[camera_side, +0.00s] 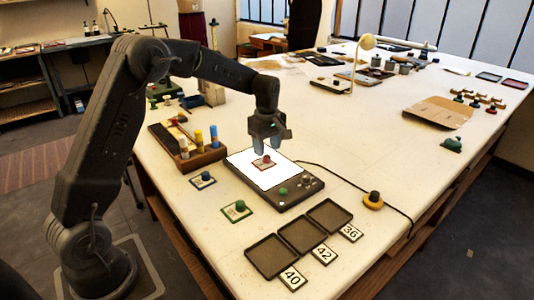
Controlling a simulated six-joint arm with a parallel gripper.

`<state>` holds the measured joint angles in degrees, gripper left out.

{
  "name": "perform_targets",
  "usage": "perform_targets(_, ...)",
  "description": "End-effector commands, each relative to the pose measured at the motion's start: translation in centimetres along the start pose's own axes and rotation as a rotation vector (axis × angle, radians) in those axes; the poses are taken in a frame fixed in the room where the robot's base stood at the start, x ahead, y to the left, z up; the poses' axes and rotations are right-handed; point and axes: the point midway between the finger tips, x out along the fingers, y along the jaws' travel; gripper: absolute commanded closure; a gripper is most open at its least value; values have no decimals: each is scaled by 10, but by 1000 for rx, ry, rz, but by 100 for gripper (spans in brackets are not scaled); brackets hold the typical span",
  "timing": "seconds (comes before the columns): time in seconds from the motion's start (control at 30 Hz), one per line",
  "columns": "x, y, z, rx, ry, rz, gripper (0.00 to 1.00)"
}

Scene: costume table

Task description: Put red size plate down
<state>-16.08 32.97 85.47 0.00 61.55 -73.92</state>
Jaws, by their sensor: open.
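The red size plate (264,164), a small card with a red border and a red knob, lies on the white lit surface of the light pad (287,203). My gripper (269,148) hangs just above and around the red knob with its fingers apart. Whether the fingers touch the knob cannot be told. A blue-bordered plate (202,180) and a green-bordered plate (237,211) lie on the table left of the pad, each with a knob. Their numbers are too small to read.
Three dark trays (272,256) stand in front of the pad, beside cards marked 40 (291,278), 42 (323,254) and 36 (350,232). A yellow-based knob (373,200) and cable lie right.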

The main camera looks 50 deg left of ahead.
Motion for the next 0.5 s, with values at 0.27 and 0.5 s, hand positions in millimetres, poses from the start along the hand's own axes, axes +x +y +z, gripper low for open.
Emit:
perform_targets(0.27, -61, 1, 0, 0, 1, 5, 49)
perform_targets(0.5, -89, 0, 0, 0, 1, 2, 49)
